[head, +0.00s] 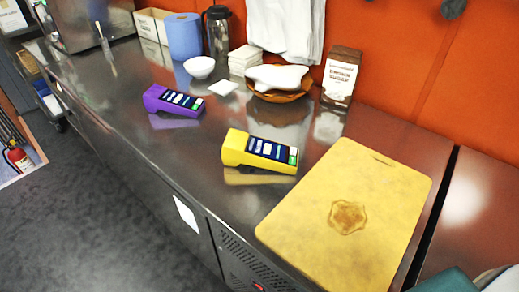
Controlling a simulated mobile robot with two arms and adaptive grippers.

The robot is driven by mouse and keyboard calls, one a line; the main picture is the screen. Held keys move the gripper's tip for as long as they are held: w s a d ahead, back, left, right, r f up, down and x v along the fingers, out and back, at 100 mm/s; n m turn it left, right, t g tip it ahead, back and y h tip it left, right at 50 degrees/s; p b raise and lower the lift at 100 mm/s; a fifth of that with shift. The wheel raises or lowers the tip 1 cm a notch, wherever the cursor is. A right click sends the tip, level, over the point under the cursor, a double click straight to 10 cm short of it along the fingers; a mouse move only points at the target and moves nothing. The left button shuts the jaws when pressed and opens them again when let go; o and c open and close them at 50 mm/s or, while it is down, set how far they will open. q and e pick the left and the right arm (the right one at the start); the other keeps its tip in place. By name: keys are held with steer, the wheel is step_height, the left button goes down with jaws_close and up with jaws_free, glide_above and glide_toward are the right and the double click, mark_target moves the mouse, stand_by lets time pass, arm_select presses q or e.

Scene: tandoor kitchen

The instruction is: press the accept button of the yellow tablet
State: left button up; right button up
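The yellow tablet (240,153) lies on the steel counter in the middle of the head view, a chunky handheld device with a dark face sloping to the right. Its face carries a row of blue and white screen tiles. A small green button (293,160) shows at its right end; its marking is too small to read. A similar purple tablet (155,101) lies farther back and to the left, also with a small green button at its right end. Neither of my grippers shows in the head view.
A yellow cutting board (300,228) with a brown stain lies right of the yellow tablet. Behind stand a brown-and-white carton (340,76), a basket (279,96) with a white cloth, a white bowl (199,67) and a blue roll (184,37). Bare steel surrounds the yellow tablet.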

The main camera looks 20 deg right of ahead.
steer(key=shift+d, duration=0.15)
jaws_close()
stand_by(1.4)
